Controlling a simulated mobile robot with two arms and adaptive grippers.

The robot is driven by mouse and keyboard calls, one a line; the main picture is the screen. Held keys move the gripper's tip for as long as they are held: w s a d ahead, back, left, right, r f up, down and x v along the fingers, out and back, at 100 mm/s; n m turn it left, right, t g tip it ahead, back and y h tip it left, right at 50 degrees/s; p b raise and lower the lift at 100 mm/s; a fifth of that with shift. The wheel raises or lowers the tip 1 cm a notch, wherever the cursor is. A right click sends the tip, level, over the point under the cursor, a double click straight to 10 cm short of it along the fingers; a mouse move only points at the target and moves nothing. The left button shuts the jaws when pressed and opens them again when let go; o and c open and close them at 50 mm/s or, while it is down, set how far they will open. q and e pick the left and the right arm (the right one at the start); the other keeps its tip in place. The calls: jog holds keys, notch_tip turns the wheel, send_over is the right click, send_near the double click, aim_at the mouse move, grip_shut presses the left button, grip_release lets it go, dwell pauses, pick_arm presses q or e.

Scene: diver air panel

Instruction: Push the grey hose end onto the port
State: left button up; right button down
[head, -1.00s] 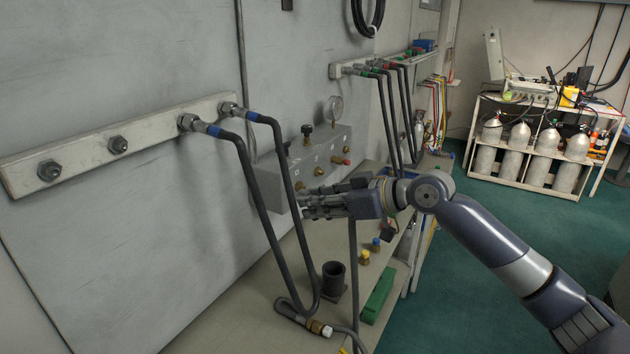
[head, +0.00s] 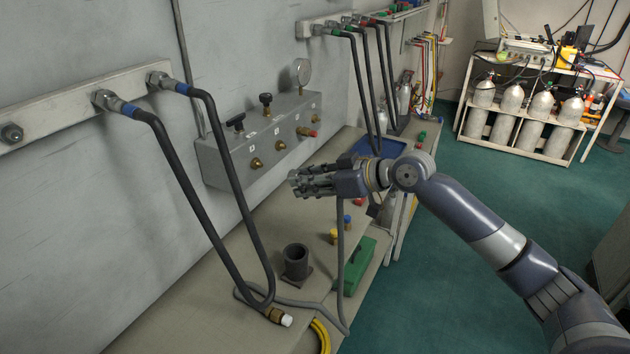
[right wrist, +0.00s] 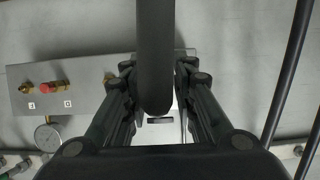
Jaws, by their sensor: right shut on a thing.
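My right gripper (head: 312,182) is shut on the grey hose (head: 341,250), which hangs from it down to the bench. The gripper is in the air in front of the grey air panel (head: 220,157), apart from it. The panel's face has brass ports (head: 256,163) and a red-tipped fitting (head: 307,132). In the right wrist view the hose (right wrist: 155,55) runs between the fingers, looking dark, and the panel (right wrist: 90,100) is upside down behind, with a brass port (right wrist: 108,78) partly beside a finger. The hose's tip is hard to make out. My left gripper is not in view.
Black hoses (head: 195,205) hang from the wall rail (head: 60,118) left of the panel.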

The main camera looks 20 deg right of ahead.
aim_at(294, 171)
jog(key=shift+w+a+r, duration=0.1)
jog(key=shift+w+a, duration=0.5)
jog(key=shift+w, duration=0.35)
jog(key=shift+w+a, duration=0.65)
jog(key=shift+w, duration=0.15)
jog(key=shift+w+a, duration=0.6)
jog(key=shift+w, duration=0.2)
jog(key=shift+p, duration=0.45)
jog(key=shift+w+a, duration=0.75)
jog(key=shift+w, duration=0.15)
jog(key=shift+a+r, duration=0.1)
jog(key=shift+r, duration=0.15)
